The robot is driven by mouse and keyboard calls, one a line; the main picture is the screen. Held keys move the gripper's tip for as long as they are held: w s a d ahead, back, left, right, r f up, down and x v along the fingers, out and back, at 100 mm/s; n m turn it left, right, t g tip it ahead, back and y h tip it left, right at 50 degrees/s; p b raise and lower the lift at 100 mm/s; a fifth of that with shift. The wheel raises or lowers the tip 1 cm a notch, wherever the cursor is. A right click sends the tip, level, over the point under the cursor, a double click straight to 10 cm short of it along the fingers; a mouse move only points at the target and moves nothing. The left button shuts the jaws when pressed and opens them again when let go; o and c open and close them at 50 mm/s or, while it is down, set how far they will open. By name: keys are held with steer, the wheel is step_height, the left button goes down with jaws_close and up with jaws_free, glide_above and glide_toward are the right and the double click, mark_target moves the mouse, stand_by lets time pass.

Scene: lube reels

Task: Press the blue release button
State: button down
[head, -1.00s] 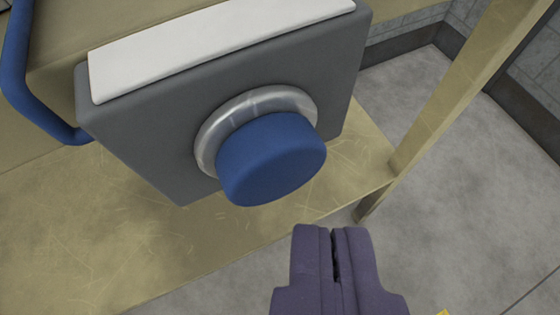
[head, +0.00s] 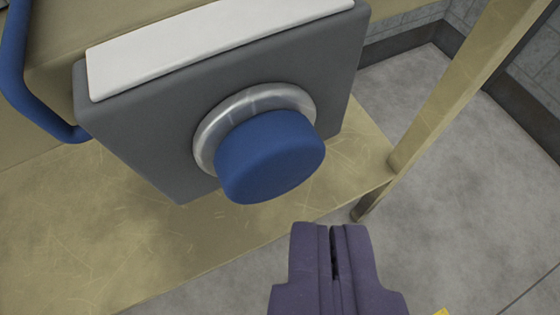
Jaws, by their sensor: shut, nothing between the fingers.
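The blue release button (head: 270,160) is a large round cap that stands out from a silver metal collar (head: 208,142) on a grey box (head: 150,155). A blank white plate (head: 210,45) runs along the top of the box's face. My gripper (head: 330,228) is shut and empty, at the bottom centre of the head view. Its purple fingertips are below and a little right of the button in the picture, with a visible gap between them. The button is in plain view and nothing covers it.
A blue bent tube handle (head: 20,90) is at the left edge. A scratched yellowish metal shelf (head: 90,240) lies under the box, and a matching post (head: 455,90) rises at the right. Grey floor (head: 440,200) is open at the right, with a wall behind.

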steer(key=shift+w, duration=0.15)
stand_by(0.4)
steer(key=shift+w+a, duration=0.15)
steer(key=shift+w, duration=0.1)
steer(key=shift+w+a, duration=0.15)
steer(key=shift+w, duration=0.3)
stand_by(0.8)
steer(key=shift+s, duration=0.1)
steer(key=shift+s+d, duration=0.3)
steer(key=shift+s, duration=0.45)
steer(key=shift+s, duration=0.1)
steer(key=s, duration=0.1)
steer(key=s+d+b, duration=0.1)
steer(key=s, duration=0.2)
steer(key=shift+s+d+b, duration=0.3)
steer(key=shift+b, duration=0.05)
stand_by(1.9)
